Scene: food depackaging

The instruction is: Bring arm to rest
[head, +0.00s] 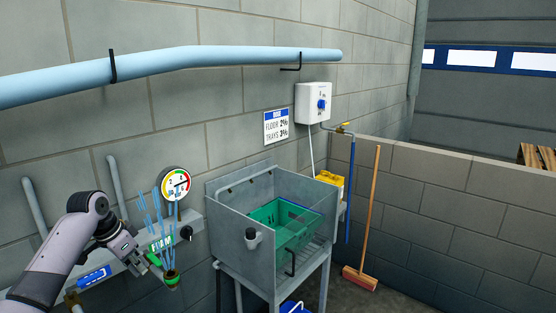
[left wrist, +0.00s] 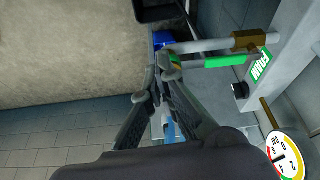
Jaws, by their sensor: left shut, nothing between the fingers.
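My left arm comes in from the left in the head view. Its gripper (head: 150,262) is low in front of the wall panel, close to a green-handled lever (head: 154,259). In the left wrist view the gripper's fingers (left wrist: 165,75) are shut with nothing between them. The green lever (left wrist: 225,61) lies just beyond the fingertips there; whether they touch it I cannot tell. My right gripper is not in view.
A round gauge (head: 175,184) and a FOAM label (head: 161,243) are at the panel. Right of it stands a metal sink (head: 228,235) holding a green crate (head: 265,235). A broom (head: 369,215) leans on the low wall. A blue pipe (head: 200,60) runs overhead.

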